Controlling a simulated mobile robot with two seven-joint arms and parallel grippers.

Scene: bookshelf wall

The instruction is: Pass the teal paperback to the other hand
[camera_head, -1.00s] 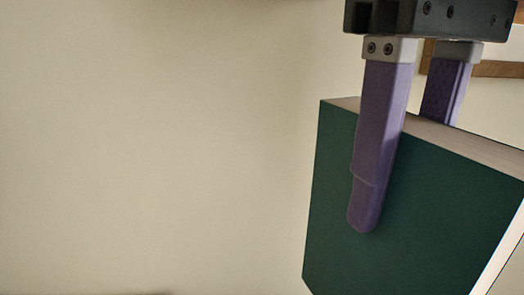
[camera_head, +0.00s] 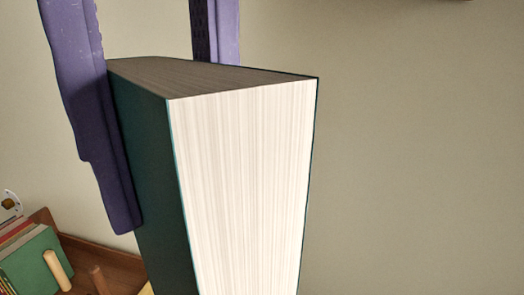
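The teal paperback (camera_head: 240,190) hangs upright close to the camera in the head view, its pale page edges facing me and its dark teal cover on the left side. My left gripper (camera_head: 165,145), coming in from the upper left, is shut on it. One purple finger lies against the teal cover; the other is behind the book and mostly hidden. The book's lower end is out of frame. My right gripper is not in view.
A wooden shelf (camera_head: 103,262) at the lower left holds a green book (camera_head: 32,262), other books and wooden pegs. The plain wall (camera_head: 420,150) on the right is bare.

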